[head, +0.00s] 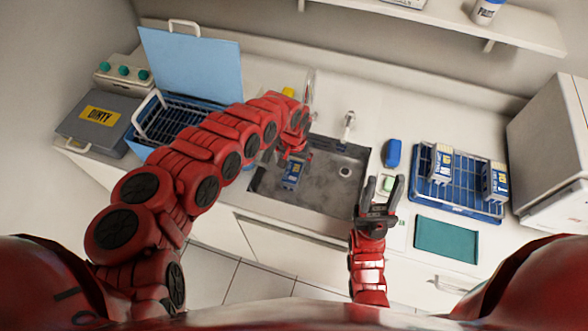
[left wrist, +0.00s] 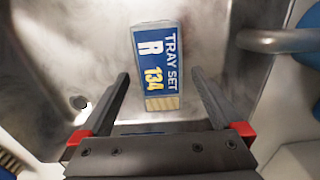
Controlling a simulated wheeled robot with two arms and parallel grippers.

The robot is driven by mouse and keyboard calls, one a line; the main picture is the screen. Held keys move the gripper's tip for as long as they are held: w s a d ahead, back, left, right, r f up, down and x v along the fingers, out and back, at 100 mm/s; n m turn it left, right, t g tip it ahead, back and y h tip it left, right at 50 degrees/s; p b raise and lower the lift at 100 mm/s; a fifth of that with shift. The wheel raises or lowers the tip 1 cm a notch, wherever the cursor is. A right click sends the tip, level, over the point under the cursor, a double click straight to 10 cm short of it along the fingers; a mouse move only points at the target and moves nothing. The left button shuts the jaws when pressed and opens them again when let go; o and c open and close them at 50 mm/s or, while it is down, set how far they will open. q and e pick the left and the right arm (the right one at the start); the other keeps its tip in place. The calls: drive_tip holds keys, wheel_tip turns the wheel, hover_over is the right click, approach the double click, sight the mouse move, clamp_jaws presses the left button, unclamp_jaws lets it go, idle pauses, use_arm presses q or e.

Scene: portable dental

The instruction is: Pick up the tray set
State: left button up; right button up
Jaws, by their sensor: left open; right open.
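A blue and white box labelled "TRAY SET R 134" (left wrist: 152,62) lies in the grey sink (head: 325,188); it also shows in the head view (head: 291,172). My left gripper (head: 291,152) is over the sink, just above this box. In the left wrist view, the open fingers of my left gripper (left wrist: 161,78) lie on either side of the box's lower part, with nothing held. My right gripper (head: 385,184) is open and empty at the sink's right front edge. Two similar boxes (head: 440,163) (head: 494,180) stand in the blue rack (head: 460,207) on the right.
A faucet (head: 349,125) stands behind the sink. A blue item (head: 393,152) and a green item (head: 388,184) lie right of it. A teal mat (head: 446,240) lies before the rack. An open blue case (head: 190,62) and a grey "DIRTY" box (head: 99,117) are at left.

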use_arm(q)
drive_tip(key=shift+s+d+f, duration=0.1)
drive_tip(key=shift+d+f, duration=0.05)
drive_tip(key=shift+f, duration=1.05)
drive_tip(key=shift+a, duration=0.2)
clamp_jaws()
drive_tip(key=shift+r, duration=0.1)
